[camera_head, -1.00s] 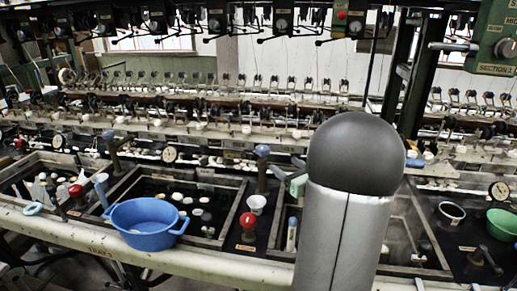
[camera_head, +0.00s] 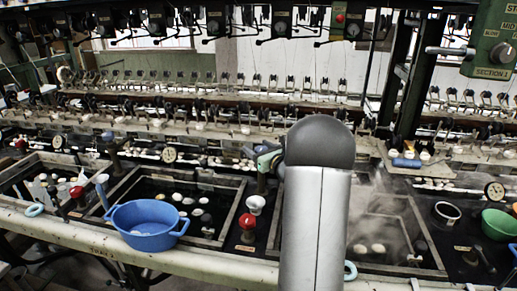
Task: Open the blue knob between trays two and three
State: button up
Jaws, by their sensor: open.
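The blue knob (camera_head: 261,149) stands on a dark upright post between the second tray (camera_head: 233,212) and the third tray (camera_head: 424,222). My gripper (camera_head: 266,160) shows as a small greenish shape right at the knob and post, just left of my rounded grey arm. It is open. It partly covers the knob and post, and I cannot tell whether it touches them. My arm hides the left part of the third tray. A second blue knob (camera_head: 107,135) stands between the first tray (camera_head: 30,165) and the second tray.
A blue basin (camera_head: 150,228) sits on the front edge of the second tray. A red knob (camera_head: 247,222) and a white cup (camera_head: 256,204) stand in front of the post. A green bowl (camera_head: 498,224) is at the right. Steam hangs over the third tray.

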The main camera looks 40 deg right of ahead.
jog(key=c, duration=1)
jog(key=shift+o, duration=0.2)
jog(key=shift+n+y, duration=0.3)
jog(key=shift+y, duration=0.1)
jog(key=n+y, duration=0.1)
jog(key=y, duration=0.1)
jog(key=n+y+p, duration=0.1)
jog(key=n+y, duration=0.1)
jog(key=y, duration=0.1)
jog(key=shift+a+g, duration=0.2)
jog(key=shift+g, duration=0.1)
jog(key=shift+s+a+n+g+y+p, duration=0.15)
jog(key=shift+n+g+y+p, duration=0.4)
jog(key=shift+n+y, duration=0.7)
jog(key=shift+s+a+n+g+y+p, duration=0.15)
jog(key=shift+n+g+y, duration=0.65)
jog(key=shift+y, duration=0.85)
jog(key=shift+w+a, duration=0.1)
jog(key=o, duration=1)
jog(key=shift+c, duration=0.2)
